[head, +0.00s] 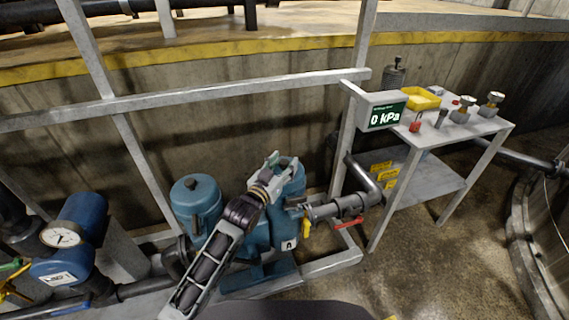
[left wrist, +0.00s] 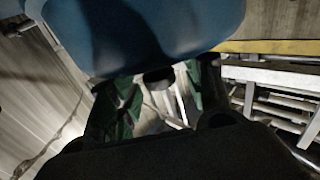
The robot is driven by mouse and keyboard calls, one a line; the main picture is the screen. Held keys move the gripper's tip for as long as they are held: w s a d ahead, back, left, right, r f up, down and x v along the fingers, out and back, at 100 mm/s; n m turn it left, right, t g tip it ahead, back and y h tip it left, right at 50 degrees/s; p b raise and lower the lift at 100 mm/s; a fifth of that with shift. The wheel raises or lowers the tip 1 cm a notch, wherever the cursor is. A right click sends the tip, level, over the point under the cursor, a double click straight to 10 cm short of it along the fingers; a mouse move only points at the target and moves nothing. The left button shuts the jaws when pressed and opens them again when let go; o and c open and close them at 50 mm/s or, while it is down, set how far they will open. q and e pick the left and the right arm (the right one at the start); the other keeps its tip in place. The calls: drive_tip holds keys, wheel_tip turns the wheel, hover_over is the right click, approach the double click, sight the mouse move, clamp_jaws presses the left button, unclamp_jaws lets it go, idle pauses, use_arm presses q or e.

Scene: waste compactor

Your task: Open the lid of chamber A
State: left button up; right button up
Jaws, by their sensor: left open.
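Chamber A (head: 289,228) is the right one of two blue vessels in the head view, with a white label (head: 289,244) whose letter looks like A. My left gripper (head: 277,160) is at its top and hides much of the lid. In the left wrist view the left gripper (left wrist: 158,98) is open, with green pads apart on both fingers. A large blue surface (left wrist: 150,30) fills the top of that view. A small dark piece (left wrist: 158,75) juts from it between the fingers; I cannot tell whether they touch it. My right gripper is not in view.
Another blue vessel with a domed lid (head: 195,190) stands to the left. A grey railing (head: 230,97) runs behind. A pipe with red and yellow handles (head: 335,210) leads right. A table (head: 450,133) holds small items beside a 0 kPa display (head: 383,112). A gauge (head: 60,235) is far left.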

use_arm(q)
drive_tip(key=shift+w+d, duration=0.25)
drive_tip(key=shift+w, duration=0.2)
clamp_jaws()
idle(0.4)
